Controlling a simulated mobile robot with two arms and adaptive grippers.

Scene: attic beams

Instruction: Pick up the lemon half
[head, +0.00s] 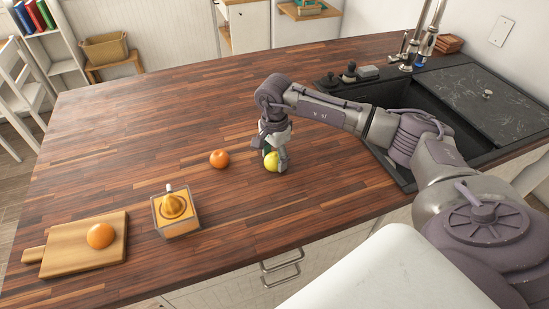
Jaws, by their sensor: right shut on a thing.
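The lemon half (271,161) is a small yellow piece on the wooden counter, near the middle of the head view. My right gripper (275,165) reaches down over it from the right and is shut on it, with the fingers hiding part of its right side. It sits at or very close to the counter top; I cannot tell whether it is lifted. My left gripper is not in view.
An orange fruit (219,158) lies just left of my right gripper. A juicer (180,227) stands near the front edge. A cutting board (58,252) holds another orange fruit (100,235). A dark sink (420,100) lies right. The counter's back left is clear.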

